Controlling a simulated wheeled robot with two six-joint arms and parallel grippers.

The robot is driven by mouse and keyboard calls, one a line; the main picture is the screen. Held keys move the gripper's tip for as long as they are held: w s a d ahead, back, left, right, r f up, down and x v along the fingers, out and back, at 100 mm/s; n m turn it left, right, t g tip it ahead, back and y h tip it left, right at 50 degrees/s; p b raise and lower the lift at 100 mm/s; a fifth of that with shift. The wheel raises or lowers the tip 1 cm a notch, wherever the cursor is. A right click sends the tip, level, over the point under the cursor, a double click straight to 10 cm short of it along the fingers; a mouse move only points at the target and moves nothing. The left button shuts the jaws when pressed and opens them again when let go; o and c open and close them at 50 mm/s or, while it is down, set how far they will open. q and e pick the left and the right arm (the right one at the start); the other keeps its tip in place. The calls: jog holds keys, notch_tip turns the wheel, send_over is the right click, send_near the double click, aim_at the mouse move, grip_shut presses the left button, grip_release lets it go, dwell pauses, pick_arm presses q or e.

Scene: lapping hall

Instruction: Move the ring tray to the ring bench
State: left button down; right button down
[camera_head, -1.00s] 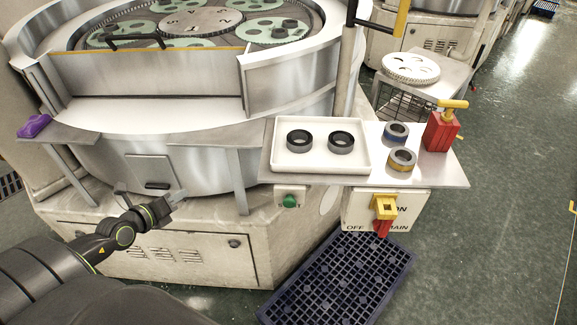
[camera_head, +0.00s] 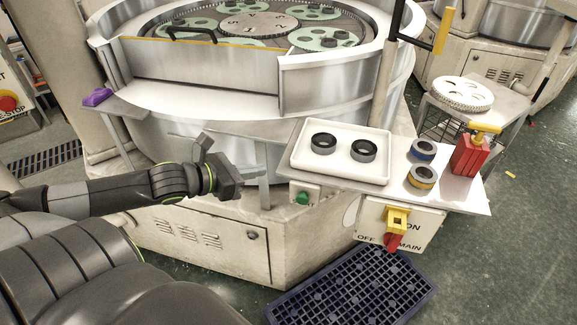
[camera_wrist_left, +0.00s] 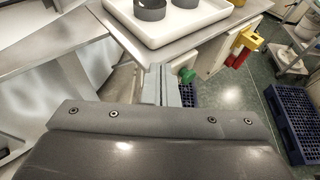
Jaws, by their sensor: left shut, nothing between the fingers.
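The ring tray (camera_head: 341,176) is a white shallow tray with two dark rings (camera_head: 323,143) in it. It stands on the metal shelf (camera_head: 462,196) at the front right of the lapping machine. My left gripper (camera_head: 258,173) is shut and empty, left of the tray and apart from it, near the shelf's left end. In the left wrist view the gripper fingers (camera_wrist_left: 161,88) point toward the shelf edge, with part of the tray (camera_wrist_left: 165,34) above them. My right gripper is not in view. I cannot tell which surface is the ring bench.
A blue-banded ring (camera_head: 423,150), a yellow-banded ring (camera_head: 422,177) and a red can (camera_head: 468,157) stand right of the tray. Below are a switch box with a yellow-red handle (camera_head: 397,220) and a blue crate (camera_head: 350,290). A cart (camera_head: 500,105) holds a white disc.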

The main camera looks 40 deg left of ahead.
pick_arm(q)
jog(key=w+d+b, duration=0.1)
jog(key=w, duration=0.2)
jog(key=w+d+b, duration=0.1)
jog(key=w+b, duration=0.1)
jog(key=w, duration=0.1)
jog(key=w+d+b, duration=0.1)
jog(key=w, duration=0.1)
jog(key=shift+w+d+b, duration=0.1)
jog(key=shift+w+b, duration=0.3)
jog(key=shift+w+d, duration=0.1)
jog(key=shift+w, duration=0.05)
jog(key=shift+f+p, duration=0.35)
jog(key=shift+f, duration=0.35)
jog(key=shift+s+f+b, duration=0.1)
jog(key=shift+s+b, duration=0.1)
jog(key=shift+b, duration=0.1)
